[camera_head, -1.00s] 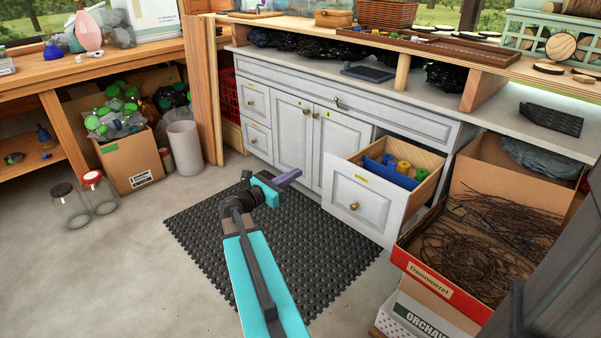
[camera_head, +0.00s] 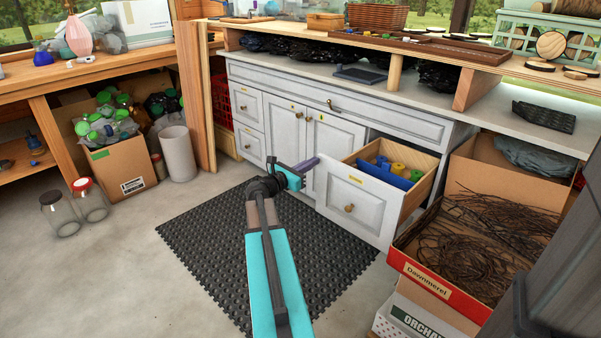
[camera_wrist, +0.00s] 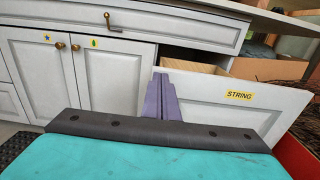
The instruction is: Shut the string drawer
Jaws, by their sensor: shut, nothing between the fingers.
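The string drawer (camera_head: 347,205) is a white-fronted drawer that stands pulled out of the white cabinet. Its front has a yellow label and a round brass knob (camera_head: 349,208). The label reads STRING in the wrist view (camera_wrist: 239,95). Blue, yellow and green items (camera_head: 391,170) lie inside. My gripper (camera_head: 312,163) has purple fingers and is shut and empty. It is near the left edge of the drawer front. In the wrist view the fingers (camera_wrist: 160,98) overlap the left end of the front; I cannot tell whether they touch it.
Cabinet doors (camera_head: 305,145) to the left of the drawer are shut. A red-edged box of brown twigs (camera_head: 433,279) stands close at the right of the drawer. A black mat (camera_head: 215,240) covers the floor in front. Glass jars (camera_head: 62,214) stand at the left.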

